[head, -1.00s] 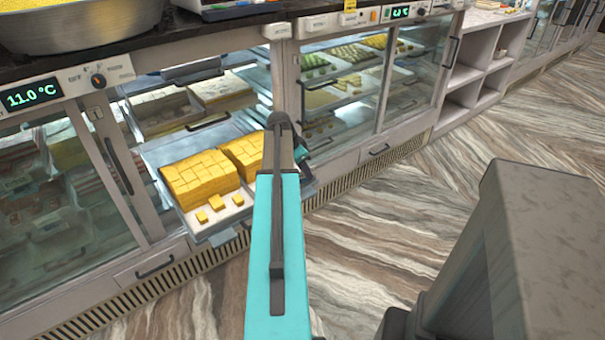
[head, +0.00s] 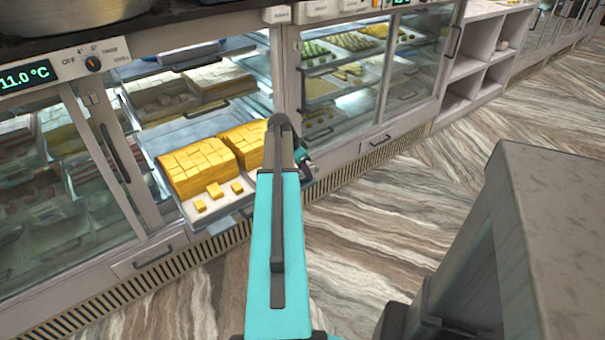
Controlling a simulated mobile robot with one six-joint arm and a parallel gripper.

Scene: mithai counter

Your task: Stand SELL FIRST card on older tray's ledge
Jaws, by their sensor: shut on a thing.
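A pulled-out tray (head: 196,222) juts from the open glass case, low in front of me. It holds two blocks of yellow sweets (head: 200,165), with a few loose pieces near its front edge. My teal arm covers its right side. I cannot see the SELL FIRST card or make out a ledge label, nor tell which tray is older.
Inside the case, more trays of sweets (head: 205,85) sit behind the pulled-out tray. A closed glass case (head: 345,75) stands to the right, then open white shelves (head: 470,85). The counter (head: 165,22) runs above. The patterned floor (head: 390,220) is clear in front.

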